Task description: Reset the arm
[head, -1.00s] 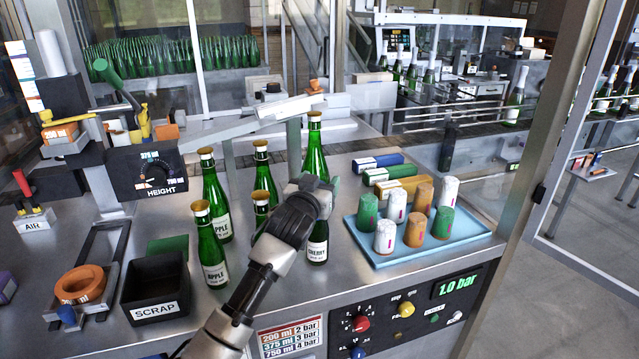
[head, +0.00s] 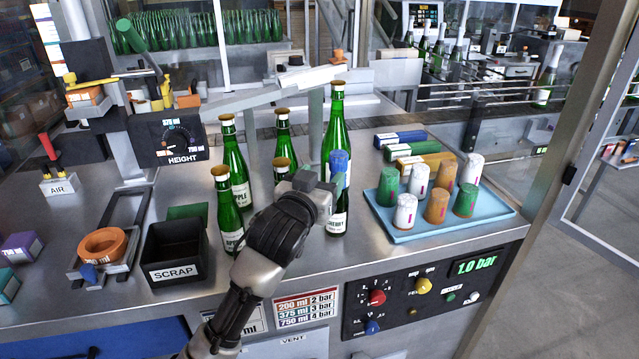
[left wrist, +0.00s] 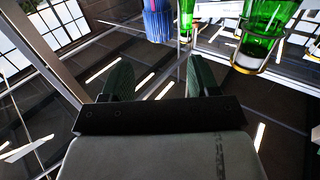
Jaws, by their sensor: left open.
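My left arm comes up from the bottom in the head view. Its gripper (head: 326,182) is in front of the tall gold-capped green bottle (head: 338,125) and hides part of it. In the left wrist view my left gripper (left wrist: 160,78) has two dark green fingers spread apart, with nothing between them. A blue, striped object (left wrist: 158,20) is beyond the fingertips there. A blue piece (head: 340,162) also shows just above the gripper in the head view, in front of the tall bottle. I cannot tell whether it touches the bottle. My right gripper is not in view.
Several shorter bottles (head: 235,168) stand left of the gripper. The black scrap bin (head: 175,275) and height station (head: 180,140) are farther left. A blue tray (head: 400,236) of foil capsules is to the right. The control panel (head: 420,295) faces me below.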

